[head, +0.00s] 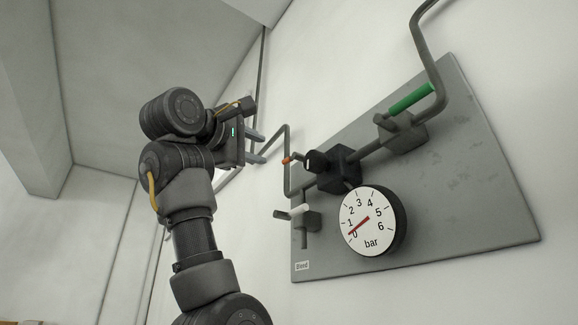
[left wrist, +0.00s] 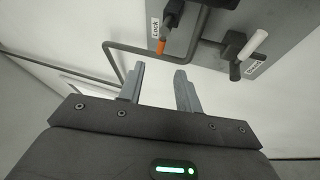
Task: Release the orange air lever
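The orange lever (head: 289,160) shows as a small orange tip at the left of the black valve block (head: 339,170) on the wall panel. In the left wrist view the orange lever (left wrist: 160,47) hangs down beside a "Lock" label, above and beyond my fingertips. My left gripper (head: 262,148) is open and empty, to the left of the lever in the head view. In the left wrist view its two fingers (left wrist: 159,72) stand apart with bare wall between them. They do not appear to touch the lever. My right gripper is in neither view.
The grey panel (head: 470,190) carries a bar gauge (head: 368,220), its red needle between 0 and 1. A white-handled valve (head: 292,211) is labelled "Bleed", and a green handle (head: 411,99) is at upper right. A grey pipe (head: 287,160) bends out left of the panel.

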